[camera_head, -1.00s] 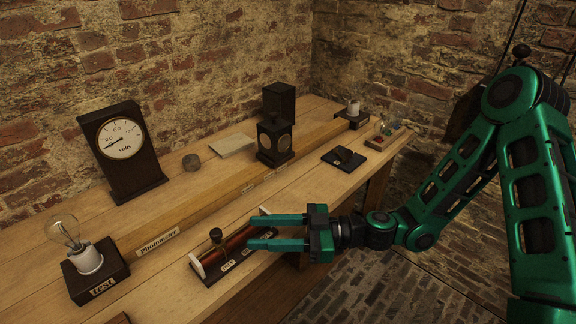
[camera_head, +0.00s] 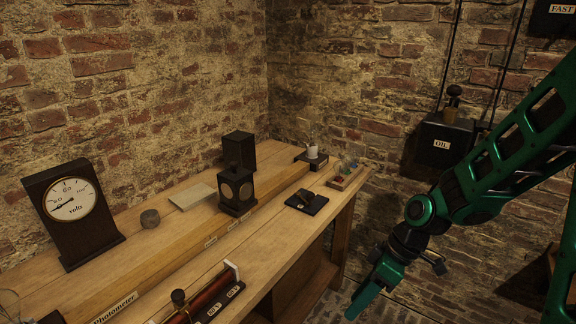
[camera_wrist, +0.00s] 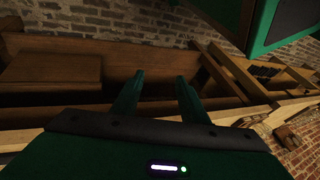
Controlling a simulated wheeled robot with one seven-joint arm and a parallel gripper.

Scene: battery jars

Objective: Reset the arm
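My green gripper (camera_head: 368,290) hangs off the right end of the wooden bench, pointing down and to the left, clear of everything on it. In the wrist view its two fingers (camera_wrist: 158,92) stand apart with nothing between them. Dark wooden boards and a brick wall show beyond the fingers.
The bench (camera_head: 262,252) carries a volt meter (camera_head: 72,207), a slide rheostat (camera_head: 208,296), a black lantern-like box (camera_head: 237,190), a flat black switch block (camera_head: 306,201) and a small tray of coloured pieces (camera_head: 346,177). A box marked OIL (camera_head: 443,142) hangs on the wall behind my arm.

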